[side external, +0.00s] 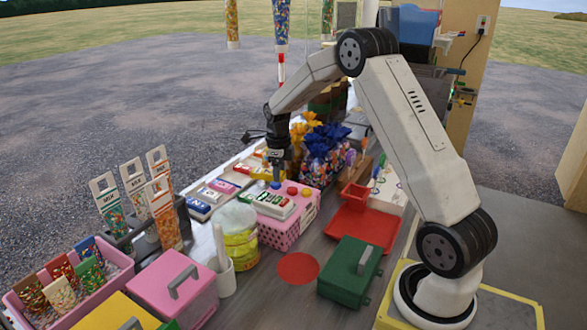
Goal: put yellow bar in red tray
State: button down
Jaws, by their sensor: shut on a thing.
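My gripper (277,178) points down at the end of my arm, just above the pink box with dotted sides (281,232). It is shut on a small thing. The fingertips are small and dark here, so I cannot tell what the held thing is. A small blue piece shows right below the fingers. A yellow patch (262,177) shows just left of the fingers; I cannot tell whether it is the yellow bar. The red tray (375,231) lies on the counter to the right of the pink box, with a smaller red piece at its back end.
A green box with a handle (349,270) and a red disc (298,268) lie in front of the red tray. A jar with yellow contents (238,245) stands left of the pink box. Blue and orange flowers (325,138) stand behind it.

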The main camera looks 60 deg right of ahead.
jog(key=s+d+n, duration=0.2)
jog(key=s+d, duration=0.4)
jog(key=s, duration=0.4)
jog(key=n, duration=0.4)
send_over(378, 233)
notch_tip(378, 233, down, 7)
jog(key=shift+r, duration=0.2)
jog(key=shift+f, duration=0.1)
jog(key=shift+f, duration=2.1)
jog(key=shift+f, duration=1.8)
jog(key=shift+f, duration=0.1)
